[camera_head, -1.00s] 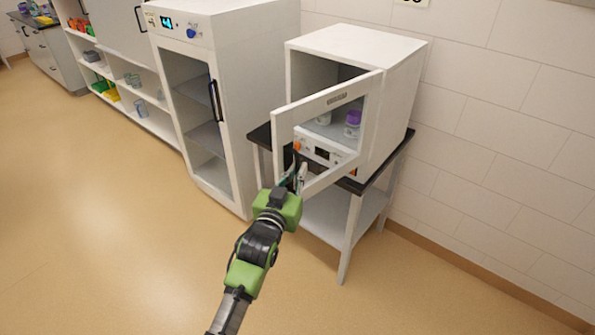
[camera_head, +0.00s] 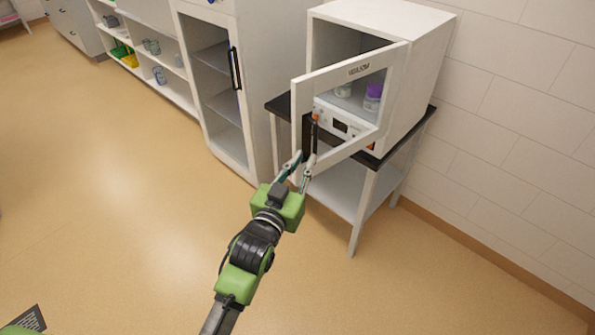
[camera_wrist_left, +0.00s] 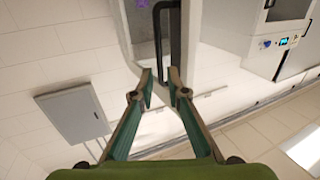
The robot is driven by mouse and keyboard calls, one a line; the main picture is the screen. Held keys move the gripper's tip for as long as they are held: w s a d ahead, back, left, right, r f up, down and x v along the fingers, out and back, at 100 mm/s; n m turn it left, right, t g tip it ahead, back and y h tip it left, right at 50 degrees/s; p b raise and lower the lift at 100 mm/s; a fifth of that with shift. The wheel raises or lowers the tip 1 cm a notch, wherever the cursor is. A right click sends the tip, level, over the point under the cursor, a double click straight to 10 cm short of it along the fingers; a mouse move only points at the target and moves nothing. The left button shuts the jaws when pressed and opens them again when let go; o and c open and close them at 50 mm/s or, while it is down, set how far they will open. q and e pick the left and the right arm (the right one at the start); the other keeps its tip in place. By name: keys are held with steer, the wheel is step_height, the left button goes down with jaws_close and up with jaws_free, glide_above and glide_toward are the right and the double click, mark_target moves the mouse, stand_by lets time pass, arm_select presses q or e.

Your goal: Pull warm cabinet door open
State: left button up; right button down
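The small white warm cabinet (camera_head: 412,80) sits on a stand. Its framed glass door (camera_head: 301,132) stands ajar, swung out to the left. A black bar handle (camera_head: 314,135) is on the door's free side. My left gripper (camera_head: 302,158) is open and empty, just in front of the lower door and handle. My right gripper is not in view.
The black-topped stand (camera_head: 283,104) has a lower shelf. Purple-lidded jars (camera_head: 373,97) stand inside the cabinet. A tall white cabinet (camera_head: 262,80) stands at its left, its glass door shut. Floor (camera_head: 130,210) in front is clear.

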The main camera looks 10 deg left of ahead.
arm_select(q)
steer(key=v, duration=0.3)
steer(key=shift+s, duration=0.3)
step_height(320, 180, down, 21)
steer(key=s+g+b, duration=0.1)
steer(key=s+g, duration=0.1)
steer(key=g, duration=0.2)
steer(key=s+a+f+g+y+b, duration=0.1)
steer(key=s+a+f+g, duration=0.1)
steer(key=s+f, duration=0.35)
steer(key=s+a+f+g, duration=0.1)
steer(key=s+f, duration=0.1)
steer(key=f, duration=0.7)
steer(key=s+a+f+g+y+b, duration=0.15)
steer(key=s+f, duration=0.25)
steer(key=f, duration=0.4)
steer(key=s+a+f+g, duration=0.2)
steer(key=s+f, duration=0.5)
steer(key=s, duration=0.4)
steer(key=s+a+f+g+y, duration=0.1)
steer(key=s+a+f+g, duration=0.2)
steer(key=s, duration=0.9)
steer(key=s+a+f+g+b, duration=0.1)
steer(key=s+a+f+g, duration=0.2)
steer(key=s+f, duration=0.8)
steer(key=s+a, duration=0.1)
steer(key=a, duration=0.1)
steer(key=shift+s+a+f, duration=0.2)
steer(key=shift+a+f, duration=0.15)
steer(key=shift+a, duration=0.05)
